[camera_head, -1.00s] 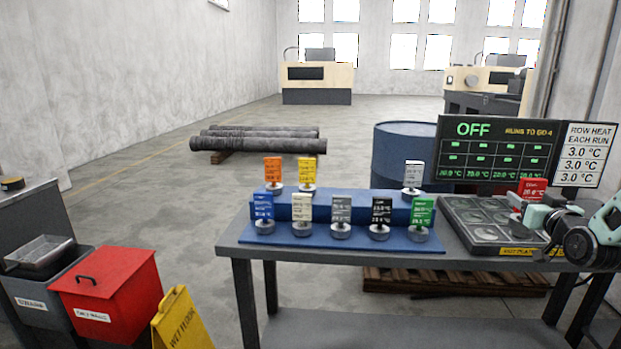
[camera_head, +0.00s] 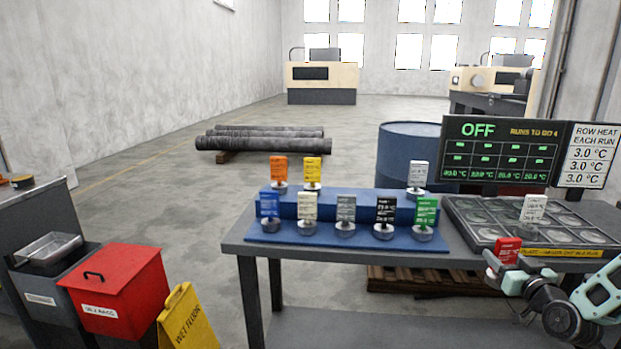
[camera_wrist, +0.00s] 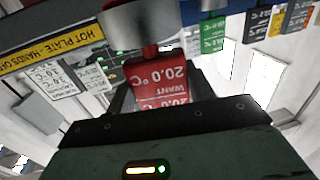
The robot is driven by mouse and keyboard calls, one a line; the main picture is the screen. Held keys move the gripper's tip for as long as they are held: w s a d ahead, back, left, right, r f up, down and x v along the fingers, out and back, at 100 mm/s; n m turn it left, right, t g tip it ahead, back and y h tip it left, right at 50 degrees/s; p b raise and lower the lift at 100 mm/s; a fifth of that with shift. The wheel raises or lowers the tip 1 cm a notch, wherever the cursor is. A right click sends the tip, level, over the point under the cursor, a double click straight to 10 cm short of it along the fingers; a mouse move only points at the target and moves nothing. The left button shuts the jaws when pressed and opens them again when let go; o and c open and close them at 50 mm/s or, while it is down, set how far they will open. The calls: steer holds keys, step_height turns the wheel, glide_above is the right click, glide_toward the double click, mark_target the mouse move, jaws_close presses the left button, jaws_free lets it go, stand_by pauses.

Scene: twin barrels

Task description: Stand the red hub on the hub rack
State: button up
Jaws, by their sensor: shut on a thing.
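My gripper (camera_head: 502,271) is shut on the red hub (camera_head: 507,249), in front of the table's right part. In the wrist view my gripper (camera_wrist: 158,105) holds the red hub (camera_wrist: 158,80), whose tag appears upside down and reads "WANT 20.0 °C". Its round metal base is near the top of that view. The hub rack (camera_head: 290,237) is a blue two-tier stand on the table, left of my gripper. It bears several hubs: orange, yellow and white on the upper tier; blue, cream, grey, black and green on the lower.
A hot plate (camera_head: 478,236) with round recesses lies right of the rack, with a white-tagged hub (camera_head: 533,208) on it. A screen (camera_head: 500,150) reading OFF stands behind. A red bin (camera_head: 118,290) and wet-floor sign (camera_head: 187,320) stand left of the table (camera_head: 233,246).

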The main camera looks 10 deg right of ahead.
steer(key=s+a+f+y, duration=0.1)
steer(key=s+a+f, duration=0.2)
steer(key=a, duration=0.5)
steer(key=s+a+f+n, duration=0.1)
steer(key=s+a+f, duration=0.2)
steer(key=a+f, duration=0.3)
steer(key=s+a+f+y, duration=0.1)
steer(key=s+a+f, duration=0.2)
steer(key=a, duration=0.7)
steer(key=shift+s+a+f+n+y, duration=0.2)
steer(key=shift+a+f+n+y, duration=0.1)
steer(key=shift+f, duration=0.95)
